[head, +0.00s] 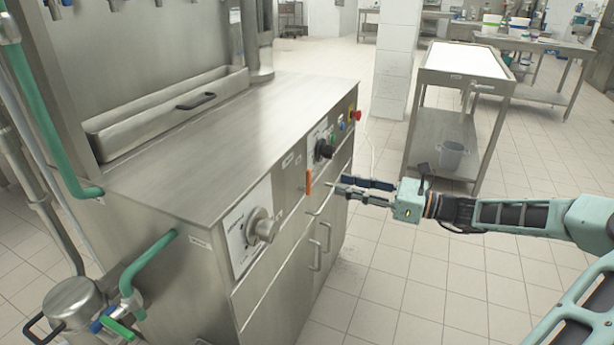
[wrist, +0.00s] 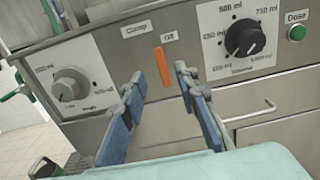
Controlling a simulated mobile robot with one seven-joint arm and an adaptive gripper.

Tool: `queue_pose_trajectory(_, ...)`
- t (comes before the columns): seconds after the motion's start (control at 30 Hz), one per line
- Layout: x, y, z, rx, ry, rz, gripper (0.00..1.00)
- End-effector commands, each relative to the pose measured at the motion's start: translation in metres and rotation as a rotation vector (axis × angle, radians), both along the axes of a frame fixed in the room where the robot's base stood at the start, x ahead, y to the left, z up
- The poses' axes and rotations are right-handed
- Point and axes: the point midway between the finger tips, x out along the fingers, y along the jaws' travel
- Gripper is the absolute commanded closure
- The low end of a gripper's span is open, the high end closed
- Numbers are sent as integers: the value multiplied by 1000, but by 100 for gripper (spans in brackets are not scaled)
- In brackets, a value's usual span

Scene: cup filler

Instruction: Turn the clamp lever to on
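The clamp lever is a narrow orange bar (head: 308,182) on the front panel of the steel machine. It also shows in the wrist view (wrist: 163,67), upright below the label "Off" (wrist: 168,37), with the label "Clamp" (wrist: 136,29) to the upper left. My gripper (head: 336,186) is open and empty in front of the panel. In the wrist view its two blue-padded fingers (wrist: 159,76) appear on either side of the lever. In the head view the fingertips look a short way off it; I see no contact.
A large dial (wrist: 70,88) is left of the lever. A black volume knob (wrist: 246,38) and a green Dose button (wrist: 296,33) are right of it. Cabinet handles (head: 315,255) stick out below. A steel table (head: 462,92) stands behind; the tiled floor in front is clear.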

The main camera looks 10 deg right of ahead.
Motion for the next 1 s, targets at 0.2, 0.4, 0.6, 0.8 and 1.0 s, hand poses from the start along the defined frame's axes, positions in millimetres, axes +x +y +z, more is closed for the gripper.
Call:
queue_pose_trajectory(0.2,15,24,-1,4,-1,4,72)
queue_pose_trajectory(0.4,37,57,-3,2,0,4,72)
queue_pose_trajectory(0.6,53,80,-2,0,0,2,72)
queue_pose_trajectory(0.8,59,89,0,-1,1,0,72)
queue_pose_trajectory(1.0,59,89,0,-1,1,0,72)
